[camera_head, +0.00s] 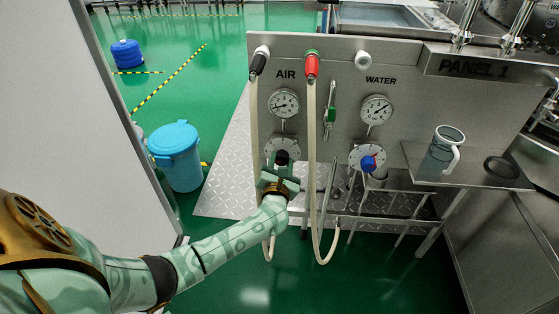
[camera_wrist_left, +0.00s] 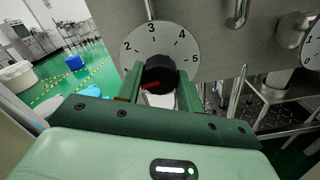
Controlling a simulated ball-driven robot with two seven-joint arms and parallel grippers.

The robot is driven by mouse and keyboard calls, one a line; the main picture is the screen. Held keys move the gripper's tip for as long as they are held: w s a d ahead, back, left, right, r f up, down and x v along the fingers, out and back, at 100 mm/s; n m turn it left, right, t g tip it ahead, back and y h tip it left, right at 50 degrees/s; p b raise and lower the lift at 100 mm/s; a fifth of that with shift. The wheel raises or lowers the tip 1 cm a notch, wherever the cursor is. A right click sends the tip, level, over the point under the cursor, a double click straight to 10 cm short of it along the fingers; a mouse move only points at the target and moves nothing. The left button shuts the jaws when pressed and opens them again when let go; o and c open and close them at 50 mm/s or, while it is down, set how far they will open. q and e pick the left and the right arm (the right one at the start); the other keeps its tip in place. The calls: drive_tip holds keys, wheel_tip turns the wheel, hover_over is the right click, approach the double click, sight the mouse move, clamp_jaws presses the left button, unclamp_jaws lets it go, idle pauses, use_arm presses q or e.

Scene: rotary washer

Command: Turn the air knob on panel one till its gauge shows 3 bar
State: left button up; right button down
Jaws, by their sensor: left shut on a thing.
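The black air knob (camera_head: 282,157) sits below the AIR gauge (camera_head: 284,104) on panel one (camera_head: 340,85). My left gripper (camera_head: 280,172) is shut on this knob, with one finger on each side. In the left wrist view the knob (camera_wrist_left: 160,72) stands in front of a white dial (camera_wrist_left: 188,50) with figures 2 to 5 visible. A red mark on the knob points left and slightly down; the lower dial is hidden. The gauge needle is too small to read surely. My right gripper is not in view.
Two pale hoses hang from a black and a red-and-green fitting (camera_head: 312,66) on either side of the air knob. The water gauge (camera_head: 377,109) and blue water knob (camera_head: 368,163) are to the right. A mug (camera_head: 443,150) stands on a steel shelf.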

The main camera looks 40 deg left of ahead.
use_arm(q)
drive_tip(key=shift+r+m, duration=0.1)
drive_tip(key=shift+m, duration=0.4)
drive_tip(key=shift+m+p, duration=0.65)
drive_tip(key=shift+m, duration=0.35)
drive_tip(key=m+p, duration=0.1)
drive_tip(key=m, duration=0.2)
drive_tip(key=shift+d+m, duration=0.1)
drive_tip(key=shift+m, duration=0.2)
drive_tip(key=m+p, duration=0.1)
drive_tip(key=m, duration=0.1)
drive_tip(key=shift+m, duration=0.3)
drive_tip(key=m+p, duration=0.2)
drive_tip(key=m, duration=0.3)
drive_tip(key=shift+f+m+p, duration=0.15)
drive_tip(key=shift+m+p, duration=0.05)
drive_tip(key=shift+m, duration=0.95)
drive_tip(key=shift+f+m+p, duration=0.1)
drive_tip(key=shift+m+p, duration=0.1)
drive_tip(key=shift+m, duration=0.95)
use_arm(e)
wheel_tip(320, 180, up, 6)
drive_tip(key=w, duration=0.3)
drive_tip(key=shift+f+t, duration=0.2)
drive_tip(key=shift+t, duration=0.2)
use_arm(q)
drive_tip(key=shift+s, duration=0.1)
drive_tip(key=o, duration=1)
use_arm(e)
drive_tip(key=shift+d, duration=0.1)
